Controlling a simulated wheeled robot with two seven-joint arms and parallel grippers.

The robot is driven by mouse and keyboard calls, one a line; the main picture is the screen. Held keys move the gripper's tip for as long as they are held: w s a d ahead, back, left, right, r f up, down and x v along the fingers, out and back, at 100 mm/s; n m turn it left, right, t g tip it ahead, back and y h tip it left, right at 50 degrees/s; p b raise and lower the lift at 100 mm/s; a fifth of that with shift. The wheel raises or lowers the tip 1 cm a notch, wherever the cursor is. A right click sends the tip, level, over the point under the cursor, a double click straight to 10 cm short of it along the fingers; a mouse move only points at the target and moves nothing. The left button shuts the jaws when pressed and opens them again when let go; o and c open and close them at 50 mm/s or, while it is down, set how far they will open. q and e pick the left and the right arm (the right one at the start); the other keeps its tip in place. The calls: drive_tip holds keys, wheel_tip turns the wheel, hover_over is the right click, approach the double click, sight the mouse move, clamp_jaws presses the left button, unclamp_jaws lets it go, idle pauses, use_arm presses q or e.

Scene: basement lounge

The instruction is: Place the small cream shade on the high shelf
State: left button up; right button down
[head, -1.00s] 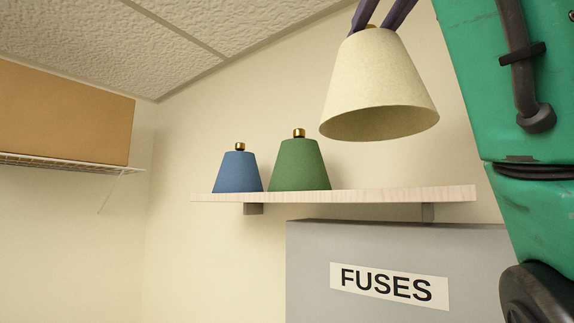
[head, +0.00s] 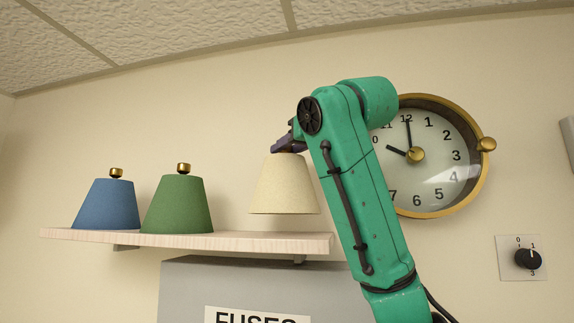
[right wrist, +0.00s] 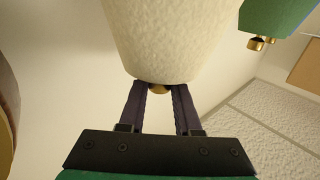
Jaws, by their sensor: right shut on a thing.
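The small cream shade (head: 283,187) hangs upright, wide end down, over the right end of the high shelf (head: 190,241). A gap of wall shows between its bottom rim and the shelf's front edge. My right gripper (head: 290,148) is shut on the knob at the shade's top. In the right wrist view the two dark fingers (right wrist: 159,92) pinch the brass knob, and the cream shade (right wrist: 165,35) fills the top middle. My left gripper is not in view.
A blue shade (head: 106,205) and a green shade (head: 178,206) stand on the shelf's left part. A grey fuse box (head: 185,285) is below. A brass-rimmed clock (head: 435,188) is behind my arm. A dial switch (head: 528,259) is right. The shelf right of the green shade is clear.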

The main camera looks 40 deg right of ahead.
sight(286, 164)
drive_tip(key=f, duration=0.3)
drive_tip(key=shift+w+d, duration=0.1)
drive_tip(key=shift+w, duration=0.2)
drive_tip(key=shift+w+d+f+p, duration=0.1)
drive_tip(key=shift+d+f+p, duration=0.05)
drive_tip(key=shift+p, duration=0.15)
drive_tip(key=shift+s, duration=0.2)
drive_tip(key=shift+s+f+b, duration=0.1)
drive_tip(key=shift+f+b, duration=0.2)
drive_tip(key=shift+b, duration=0.05)
drive_tip(key=c, duration=0.7)
unclamp_jaws()
drive_tip(key=shift+r, duration=0.1)
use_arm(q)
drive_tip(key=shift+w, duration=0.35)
use_arm(e)
drive_tip(key=shift+o, duration=0.5)
drive_tip(key=shift+w, duration=0.2)
